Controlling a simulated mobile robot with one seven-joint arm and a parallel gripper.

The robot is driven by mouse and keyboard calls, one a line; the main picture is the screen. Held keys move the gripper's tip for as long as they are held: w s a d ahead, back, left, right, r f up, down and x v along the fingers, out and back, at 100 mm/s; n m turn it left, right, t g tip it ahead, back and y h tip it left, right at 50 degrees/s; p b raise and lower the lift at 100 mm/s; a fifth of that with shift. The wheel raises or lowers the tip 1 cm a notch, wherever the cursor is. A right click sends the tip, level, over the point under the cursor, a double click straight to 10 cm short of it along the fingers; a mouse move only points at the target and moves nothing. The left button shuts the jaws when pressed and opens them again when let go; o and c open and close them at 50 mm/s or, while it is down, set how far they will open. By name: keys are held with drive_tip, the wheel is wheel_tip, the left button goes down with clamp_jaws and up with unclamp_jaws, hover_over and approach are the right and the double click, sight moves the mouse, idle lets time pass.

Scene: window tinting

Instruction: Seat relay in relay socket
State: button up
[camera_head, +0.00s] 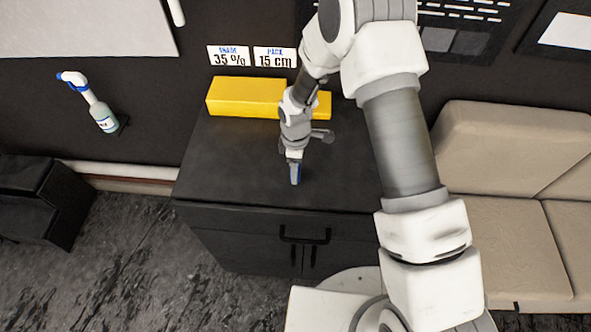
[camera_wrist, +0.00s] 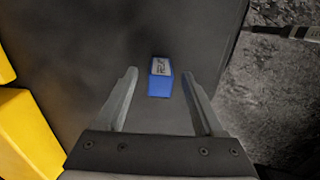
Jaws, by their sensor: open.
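A small blue block with a pale printed label, which looks like the relay (camera_wrist: 160,86), lies between the two fingers in the wrist view. My gripper (camera_wrist: 159,74) is open, with a gap between each finger and the block. The block's height relative to the fingertips is hard to tell. In the head view my gripper (camera_head: 295,178) points down at the dark cabinet top (camera_head: 235,165), and a bit of blue shows at its tip. I cannot make out a relay socket in either view.
A long yellow block (camera_head: 245,97) and a smaller yellow block (camera_head: 322,104) stand at the back of the cabinet top. The cabinet top left of my gripper is clear. A spray bottle (camera_head: 103,115) is at the left wall. A beige sofa (camera_head: 510,150) stands to the right.

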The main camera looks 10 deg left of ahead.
drive_tip(key=shift+f, duration=0.55)
clamp_jaws()
drive_tip(key=shift+r, duration=0.2)
drive_tip(key=shift+r, duration=0.55)
wheel_tip(320, 180, up, 2)
drive_tip(key=shift+w+r+b, duration=0.1)
drive_tip(key=shift+r+b, duration=0.1)
drive_tip(key=shift+b, duration=0.3)
drive_tip(key=s+d+r+b, duration=0.1)
drive_tip(key=s+d+r, duration=0.1)
drive_tip(key=d+r, duration=0.5)
drive_tip(key=d, duration=0.4)
drive_tip(key=shift+s+d, duration=0.2)
drive_tip(key=shift+s, duration=0.1)
drive_tip(key=w+d+r+m, duration=0.1)
drive_tip(key=d+r+m, duration=0.1)
drive_tip(key=d+m, duration=0.8)
drive_tip(key=m, duration=0.8)
drive_tip(key=shift+w+r+m, duration=0.3)
drive_tip(key=shift+w, duration=0.1)
